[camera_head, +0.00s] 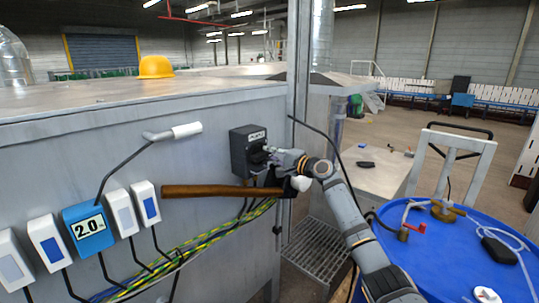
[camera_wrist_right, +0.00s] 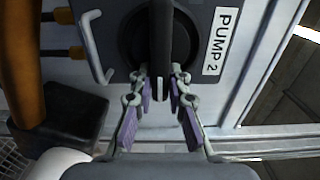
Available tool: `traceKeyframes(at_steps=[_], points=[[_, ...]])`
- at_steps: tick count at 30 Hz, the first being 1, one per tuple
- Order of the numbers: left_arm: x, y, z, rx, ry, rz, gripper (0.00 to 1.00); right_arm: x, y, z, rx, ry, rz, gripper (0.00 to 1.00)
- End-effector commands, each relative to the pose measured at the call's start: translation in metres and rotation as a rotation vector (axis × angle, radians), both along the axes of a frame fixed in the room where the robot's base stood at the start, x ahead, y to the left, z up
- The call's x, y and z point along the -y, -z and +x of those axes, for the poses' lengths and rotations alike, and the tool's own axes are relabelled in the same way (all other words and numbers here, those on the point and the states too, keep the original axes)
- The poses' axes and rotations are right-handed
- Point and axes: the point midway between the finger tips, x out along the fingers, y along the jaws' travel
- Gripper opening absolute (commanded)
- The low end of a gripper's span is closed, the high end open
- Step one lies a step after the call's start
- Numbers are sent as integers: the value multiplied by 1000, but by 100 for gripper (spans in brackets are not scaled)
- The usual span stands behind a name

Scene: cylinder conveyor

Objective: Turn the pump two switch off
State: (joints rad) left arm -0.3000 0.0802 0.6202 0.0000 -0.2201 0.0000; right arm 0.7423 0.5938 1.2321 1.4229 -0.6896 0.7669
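The pump two switch is a dark grey box (camera_head: 246,152) on the side of the metal cabinet. In the right wrist view its label (camera_wrist_right: 221,42) reads PUMP 2, and its black lever handle (camera_wrist_right: 160,50) sits on a round dial, lined up with my fingers. My right gripper (camera_head: 272,153) is at the front of the switch. In the wrist view its fingers (camera_wrist_right: 160,80) stand on either side of the handle's end, with narrow gaps seeming to show beside it; contact is not clear. My left gripper is out of view.
A mallet with a wooden handle (camera_head: 215,191) and black head sits just below the switch. A metal hook (camera_wrist_right: 92,50) is on the switch box. Other switches (camera_head: 146,203) line the cabinet at left. A blue drum (camera_head: 455,262) stands at right.

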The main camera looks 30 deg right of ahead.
Motion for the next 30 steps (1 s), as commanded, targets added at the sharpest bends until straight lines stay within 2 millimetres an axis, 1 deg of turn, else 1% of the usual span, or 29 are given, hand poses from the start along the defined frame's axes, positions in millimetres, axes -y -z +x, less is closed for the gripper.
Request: traceKeyframes(at_steps=[1,3,5,13,16,17,20,21,24,27,30], points=[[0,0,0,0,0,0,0,0,3,0,-6,-2,1,22],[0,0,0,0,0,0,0,0,2,0,-4,-1,1,32],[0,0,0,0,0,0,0,0,2,0,-3,-1,0,39],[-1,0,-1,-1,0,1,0,0,1,0,-2,0,-2,39],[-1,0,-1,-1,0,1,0,4,1,-6,0,2,-3,39],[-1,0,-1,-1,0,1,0,6,2,-10,-2,4,-5,39],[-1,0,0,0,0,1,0,11,3,-30,-5,1,-10,39],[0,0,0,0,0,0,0,16,3,-40,-4,4,-12,39],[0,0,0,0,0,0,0,24,4,-65,-8,2,-12,39],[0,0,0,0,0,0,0,30,4,-84,-9,1,-12,39],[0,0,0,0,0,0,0,35,2,-97,-2,-3,-8,39]])
